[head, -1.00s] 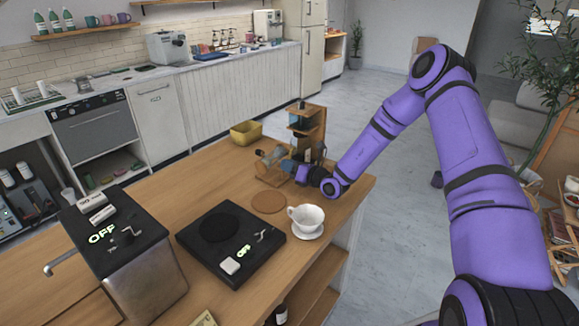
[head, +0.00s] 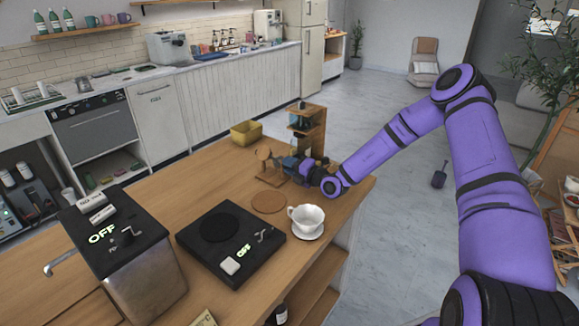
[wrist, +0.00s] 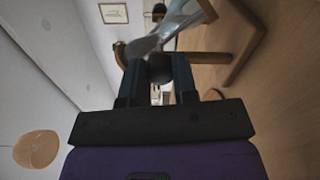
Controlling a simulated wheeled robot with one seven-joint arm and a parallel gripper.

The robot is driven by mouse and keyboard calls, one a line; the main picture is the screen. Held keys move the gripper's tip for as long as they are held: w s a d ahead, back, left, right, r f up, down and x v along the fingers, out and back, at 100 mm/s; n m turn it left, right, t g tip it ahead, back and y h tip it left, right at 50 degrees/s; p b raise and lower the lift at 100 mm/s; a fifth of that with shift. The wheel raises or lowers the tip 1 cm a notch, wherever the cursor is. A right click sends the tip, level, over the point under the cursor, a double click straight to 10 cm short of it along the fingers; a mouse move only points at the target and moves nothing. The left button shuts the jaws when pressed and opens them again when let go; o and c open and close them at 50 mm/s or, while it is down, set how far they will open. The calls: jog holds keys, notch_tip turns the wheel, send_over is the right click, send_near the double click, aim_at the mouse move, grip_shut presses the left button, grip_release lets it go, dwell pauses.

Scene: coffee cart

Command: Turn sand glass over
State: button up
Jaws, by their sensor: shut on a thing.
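The sand glass (head: 265,154) is in its wooden frame on the counter, left of my gripper and partly hidden by it in the head view. In the wrist view, its clear glass body (wrist: 178,18) lies slanted just beyond the fingertips. A round wooden end (wrist: 120,55) shows at the left, and part of the wooden frame (wrist: 245,45) at the right. My gripper (wrist: 158,70) is shut on a dark round part, which looks like the sand glass's knob. The gripper also shows in the head view (head: 295,166).
A wooden shelf stand (head: 317,125) rises close behind my gripper, and a yellow bin (head: 246,133) stands at the back. The counter's right edge is close.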

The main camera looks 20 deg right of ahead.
jog(key=shift+f+m, duration=0.1)
jog(key=shift+m, duration=0.7)
jog(key=o, duration=0.9)
jog(key=v, duration=1.1)
